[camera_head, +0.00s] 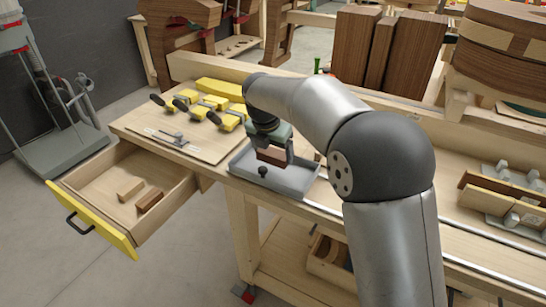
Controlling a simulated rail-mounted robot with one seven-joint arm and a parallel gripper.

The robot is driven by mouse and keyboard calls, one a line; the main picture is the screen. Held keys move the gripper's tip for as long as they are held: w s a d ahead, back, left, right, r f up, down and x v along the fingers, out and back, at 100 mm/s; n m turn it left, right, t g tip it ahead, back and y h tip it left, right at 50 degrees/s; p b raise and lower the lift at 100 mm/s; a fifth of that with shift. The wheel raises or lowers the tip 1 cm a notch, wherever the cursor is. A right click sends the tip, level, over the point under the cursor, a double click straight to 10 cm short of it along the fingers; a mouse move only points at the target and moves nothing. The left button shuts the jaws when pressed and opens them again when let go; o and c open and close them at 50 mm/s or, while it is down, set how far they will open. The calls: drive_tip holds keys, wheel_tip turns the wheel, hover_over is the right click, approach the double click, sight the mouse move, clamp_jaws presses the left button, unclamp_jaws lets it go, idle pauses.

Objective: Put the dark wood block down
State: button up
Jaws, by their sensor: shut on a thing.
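My gripper (273,157) points down over the grey tray (299,184) on the workbench. It is shut on a dark wood block (271,155), a reddish-brown piece between its fingers. The block is at or just above the tray; I cannot tell whether it touches the tray floor. My arm hides part of the bench behind it.
The drawer (185,204) with a yellow front juts out at the left. Yellow clamps (205,107) lie on a board left of the tray. Tall brown boards (357,45) stand behind my arm.

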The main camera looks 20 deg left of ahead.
sight(273, 160)
drive_tip(key=shift+w+f, duration=0.35)
drive_tip(key=shift+f, duration=0.15)
drive_tip(key=shift+w+a+f, duration=0.1)
drive_tip(key=shift+f, duration=1.5)
drive_tip(key=shift+f, duration=0.2)
drive_tip(key=o, duration=0.9)
drive_tip(key=shift+r, duration=0.1)
drive_tip(key=v, duration=1.2)
drive_tip(key=shift+w+r, duration=0.1)
drive_tip(key=shift+r, duration=0.05)
